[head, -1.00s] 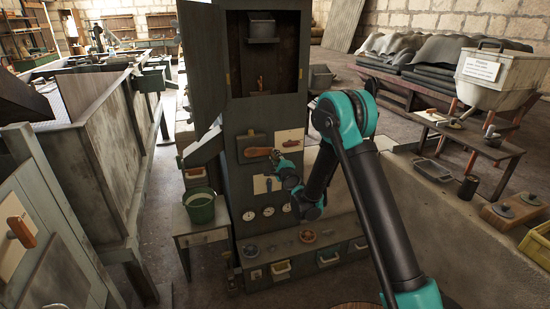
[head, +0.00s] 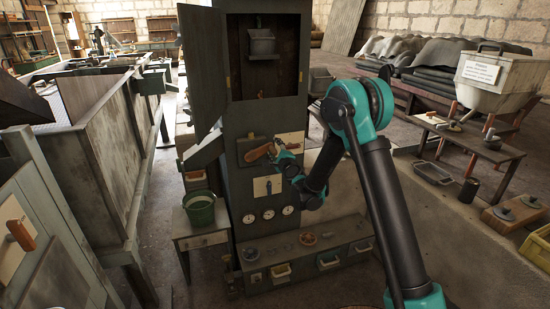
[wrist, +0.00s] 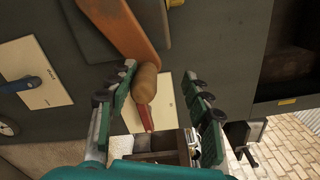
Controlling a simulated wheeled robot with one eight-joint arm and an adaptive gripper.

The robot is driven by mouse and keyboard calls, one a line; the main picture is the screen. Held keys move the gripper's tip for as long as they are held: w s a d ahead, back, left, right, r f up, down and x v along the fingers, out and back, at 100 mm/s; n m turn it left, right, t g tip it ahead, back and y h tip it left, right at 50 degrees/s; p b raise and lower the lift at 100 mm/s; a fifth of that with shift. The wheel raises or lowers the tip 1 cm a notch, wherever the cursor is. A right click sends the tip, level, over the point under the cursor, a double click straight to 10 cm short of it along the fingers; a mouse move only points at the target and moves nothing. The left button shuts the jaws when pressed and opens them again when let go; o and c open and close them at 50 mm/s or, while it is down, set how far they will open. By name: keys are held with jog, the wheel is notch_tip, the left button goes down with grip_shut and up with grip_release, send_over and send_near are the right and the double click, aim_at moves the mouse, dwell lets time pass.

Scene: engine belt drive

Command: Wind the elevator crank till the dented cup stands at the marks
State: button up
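A grey metal cup (head: 262,43) hangs in the open shaft of the tall dark green cabinet (head: 238,120). It is too small to make out a dent, and I cannot make out marks beside it. The crank (head: 257,153), an orange-brown arm, is on the cabinet front below the shaft and tilts up to the right. In the wrist view, its wooden knob (wrist: 146,80) stands between the parted fingers of my gripper (wrist: 163,80), nearer the left finger. Contact is unclear. In the head view, my gripper (head: 277,150) is at the crank's right end.
A red lever (wrist: 144,115) on a cream plate is close behind the knob. A blue lever (head: 268,186) and several dials sit lower on the cabinet. The open shaft door (head: 203,65) is at the left. A green bucket (head: 200,209) stands on a small table.

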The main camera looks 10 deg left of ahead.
notch_tip(320, 180, up, 4)
jog(key=shift+w+d+f, duration=0.1)
jog(key=shift+w+f, duration=0.05)
jog(key=shift+f, duration=0.1)
jog(key=o, duration=0.3)
jog(key=shift+d+r, duration=0.2)
jog(key=shift+r, duration=0.2)
jog(key=shift+s+a, duration=0.15)
jog(key=shift+s, duration=0.05)
jog(key=shift+c, duration=0.4)
jog(key=shift+s+d, duration=0.35)
jog(key=shift+s, duration=0.15)
jog(key=shift+c, duration=1.1)
jog(key=v, duration=1.8)
jog(key=shift+s+a, duration=0.15)
jog(key=shift+s, duration=0.25)
